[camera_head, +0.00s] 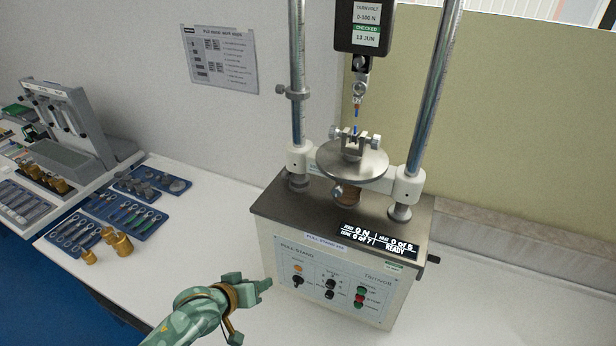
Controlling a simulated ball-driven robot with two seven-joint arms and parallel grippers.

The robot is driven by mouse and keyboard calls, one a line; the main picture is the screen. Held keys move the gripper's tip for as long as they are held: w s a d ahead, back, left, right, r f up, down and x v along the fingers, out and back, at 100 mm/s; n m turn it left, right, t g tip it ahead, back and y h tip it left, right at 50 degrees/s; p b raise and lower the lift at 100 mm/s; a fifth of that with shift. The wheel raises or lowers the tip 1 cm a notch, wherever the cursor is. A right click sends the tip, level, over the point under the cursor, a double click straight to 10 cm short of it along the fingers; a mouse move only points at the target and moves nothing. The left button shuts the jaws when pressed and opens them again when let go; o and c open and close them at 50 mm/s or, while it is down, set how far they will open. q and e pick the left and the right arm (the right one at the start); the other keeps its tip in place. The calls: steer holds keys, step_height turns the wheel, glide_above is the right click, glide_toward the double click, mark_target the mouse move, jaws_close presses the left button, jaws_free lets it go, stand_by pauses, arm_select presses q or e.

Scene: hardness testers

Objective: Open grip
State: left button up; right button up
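A pull stand (335,262) with two steel columns stands on the white bench. A small vise-like grip (353,144) with side screws sits on its round metal plate (350,168). A thin blue and orange piece (356,118) hangs from the upper holder (360,88) above this grip. I cannot tell whether its lower end is between the jaws. My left gripper (254,308), green with a gold band, is in front of the stand's lower left corner, apart from the grip. Its finger opening is unclear from this angle. My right gripper is out of view.
The front panel has several knobs and buttons (360,299), and a display (376,238) reads READY. A dark force gauge (364,25) is overhead. Blue trays of tools (108,222), brass weights (118,242) and a grey machine (75,125) stand left. The bench right of the stand is clear.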

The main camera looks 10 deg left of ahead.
arm_select(q)
steer(key=w+d+r+n+t+h+p, duration=0.1)
steer(key=w+r+n+h+p, duration=0.2)
steer(key=r, duration=0.6)
steer(key=w+r+n+t+p, duration=0.15)
steer(key=w+r, duration=0.25)
steer(key=r, duration=0.6)
steer(key=n+t+h+p, duration=0.1)
steer(key=n+h+p, duration=0.15)
steer(key=n, duration=0.25)
glide_toward(329, 136)
steer(key=shift+h, duration=0.45)
steer(key=x, duration=0.4)
steer(key=b+x, duration=0.1)
steer(key=x, duration=0.4)
steer(key=shift+w+a, duration=0.3)
steer(key=shift+w, duration=0.05)
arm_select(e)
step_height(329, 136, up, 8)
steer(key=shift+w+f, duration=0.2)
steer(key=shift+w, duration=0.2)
